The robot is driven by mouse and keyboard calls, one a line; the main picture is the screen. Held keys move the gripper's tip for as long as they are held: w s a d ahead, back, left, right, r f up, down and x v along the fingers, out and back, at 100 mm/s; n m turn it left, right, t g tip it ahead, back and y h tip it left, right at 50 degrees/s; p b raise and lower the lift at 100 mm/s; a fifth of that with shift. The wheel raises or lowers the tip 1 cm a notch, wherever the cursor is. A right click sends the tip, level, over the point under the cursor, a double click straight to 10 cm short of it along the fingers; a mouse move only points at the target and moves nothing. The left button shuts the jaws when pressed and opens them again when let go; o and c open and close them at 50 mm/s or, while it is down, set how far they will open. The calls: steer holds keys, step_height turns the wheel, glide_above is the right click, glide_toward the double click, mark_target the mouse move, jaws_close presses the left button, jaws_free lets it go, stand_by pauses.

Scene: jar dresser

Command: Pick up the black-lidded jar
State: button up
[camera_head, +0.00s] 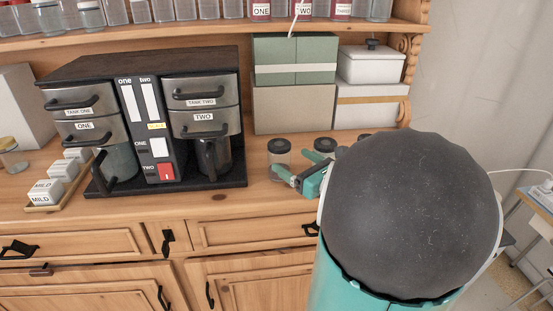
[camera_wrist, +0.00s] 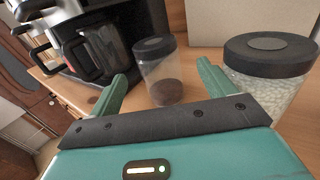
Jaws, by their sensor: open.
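A clear jar with a black lid (camera_wrist: 158,70) and dark contents stands upright on the wooden counter in the wrist view. My gripper (camera_wrist: 162,74) is open and empty, with its two teal fingers either side of the jar in the picture; I cannot tell whether they reach around it. A bigger black-lidded jar (camera_wrist: 268,72) with pale contents stands to the right, outside the right finger. In the head view, a black-lidded jar (camera_head: 279,158) stands on the counter beside my gripper (camera_head: 294,163), and another black-lidded jar (camera_head: 325,146) is partly hidden behind my arm.
A double coffee machine (camera_head: 150,120) stands left of the jars; its carafe (camera_wrist: 95,55) is close to the left finger in the wrist view. Grey and green boxes (camera_head: 293,110) stand behind the jars. A shelf (camera_head: 200,31) of jars runs above.

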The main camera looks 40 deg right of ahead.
mark_target(274, 150)
steer(key=shift+w+a+r, duration=0.1)
steer(key=shift+w, duration=1.05)
steer(key=shift+w+f, duration=0.2)
steer(key=shift+w, duration=2.7)
steer(key=shift+c, duration=0.2)
steer(key=c, duration=1.3)
steer(key=shift+r, duration=0.1)
